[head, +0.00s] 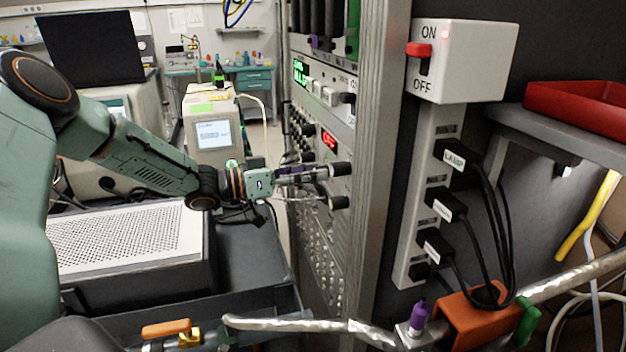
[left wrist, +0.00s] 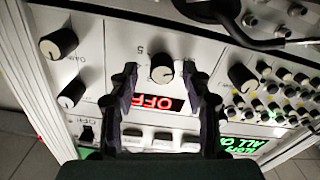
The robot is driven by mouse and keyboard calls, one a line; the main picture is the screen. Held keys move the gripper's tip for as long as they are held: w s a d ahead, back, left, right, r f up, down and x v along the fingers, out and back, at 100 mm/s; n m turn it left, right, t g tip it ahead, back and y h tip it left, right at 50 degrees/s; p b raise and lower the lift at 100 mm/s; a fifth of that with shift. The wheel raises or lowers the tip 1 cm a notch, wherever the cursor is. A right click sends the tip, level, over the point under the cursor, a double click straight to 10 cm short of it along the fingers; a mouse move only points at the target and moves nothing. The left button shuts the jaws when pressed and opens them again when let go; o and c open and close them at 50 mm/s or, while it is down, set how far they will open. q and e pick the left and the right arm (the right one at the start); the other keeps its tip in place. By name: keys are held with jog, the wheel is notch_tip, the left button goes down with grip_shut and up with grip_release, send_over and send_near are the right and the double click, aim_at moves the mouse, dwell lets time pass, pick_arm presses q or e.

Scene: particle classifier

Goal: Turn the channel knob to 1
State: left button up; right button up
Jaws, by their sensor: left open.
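A black knob with a pale cap (left wrist: 162,72) sits on a white instrument panel (left wrist: 110,45), seen upside down in the left wrist view. A "5" is printed beside it and a red display reading "OFF" (left wrist: 158,104) is next to it. I cannot read a channel label. My left gripper (left wrist: 164,78) is open, one finger on each side of this knob; contact is not clear. In the head view my left gripper (head: 322,172) reaches the rack's front, near the protruding knobs, and the red display (head: 329,140) shows above it. My right gripper is not in view.
More black knobs stand close by at the left (left wrist: 59,43) and right (left wrist: 241,76) in the wrist view. A dark cable (left wrist: 245,38) crosses above the panel. In the head view, the rack's metal post (head: 378,150) stands right of the gripper, beside a power strip (head: 425,200).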

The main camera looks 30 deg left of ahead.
pick_arm(q)
jog(key=shift+w+d+f, duration=0.1)
jog(key=shift+w+d, duration=0.1)
jog(key=shift+w, duration=0.25)
jog(key=shift+s+a, duration=0.1)
jog(key=shift+s, duration=0.1)
jog(key=c, duration=0.4)
grip_shut()
